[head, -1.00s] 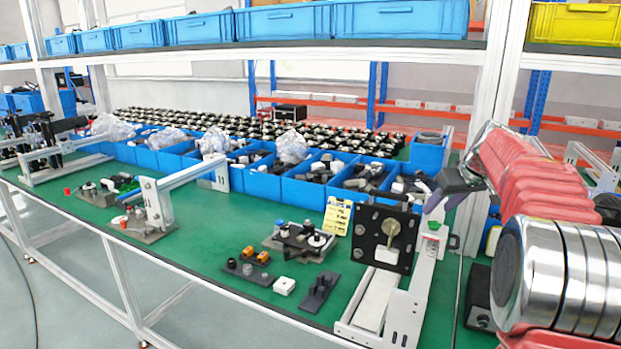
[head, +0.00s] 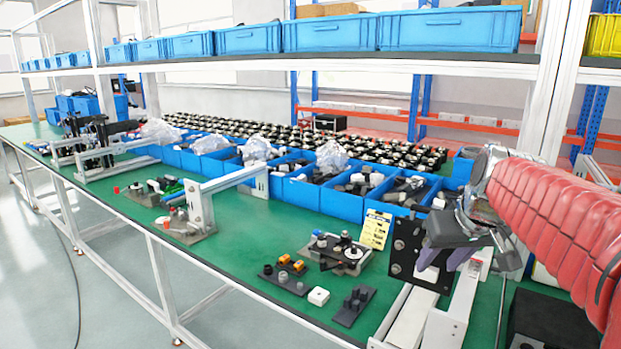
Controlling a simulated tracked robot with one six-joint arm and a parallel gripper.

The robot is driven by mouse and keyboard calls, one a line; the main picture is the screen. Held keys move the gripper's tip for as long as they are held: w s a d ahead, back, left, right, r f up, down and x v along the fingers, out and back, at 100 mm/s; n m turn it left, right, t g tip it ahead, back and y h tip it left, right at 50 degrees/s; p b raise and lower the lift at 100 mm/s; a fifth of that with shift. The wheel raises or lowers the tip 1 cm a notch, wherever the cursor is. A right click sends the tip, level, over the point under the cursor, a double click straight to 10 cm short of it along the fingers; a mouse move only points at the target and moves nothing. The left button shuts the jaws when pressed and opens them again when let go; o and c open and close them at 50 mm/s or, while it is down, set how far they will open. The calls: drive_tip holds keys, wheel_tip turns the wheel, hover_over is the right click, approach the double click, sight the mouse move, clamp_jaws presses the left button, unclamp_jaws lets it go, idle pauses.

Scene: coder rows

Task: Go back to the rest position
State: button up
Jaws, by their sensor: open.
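My arm, in a ribbed red cover, comes in from the right side of the head view. My gripper (head: 440,260) is at its end, over the right part of the green workbench (head: 240,248). Its purple-grey fingers are apart and point down, with nothing seen between them. The gripper overlaps a black fixture plate (head: 402,250) on a white rail (head: 462,308) in this view; I cannot tell whether they touch.
Several blue bins (head: 340,192) of parts line the back of the bench. A shelf of blue crates (head: 430,28) runs above.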

drive_tip(key=s+a+f, duration=0.4)
drive_tip(key=s+f, duration=0.1)
drive_tip(key=s, duration=0.6)
drive_tip(key=s+a+f, duration=0.5)
drive_tip(key=s+f, duration=0.1)
drive_tip(key=s, duration=0.4)
drive_tip(key=shift+s+a, duration=0.15)
drive_tip(key=shift+s, duration=0.2)
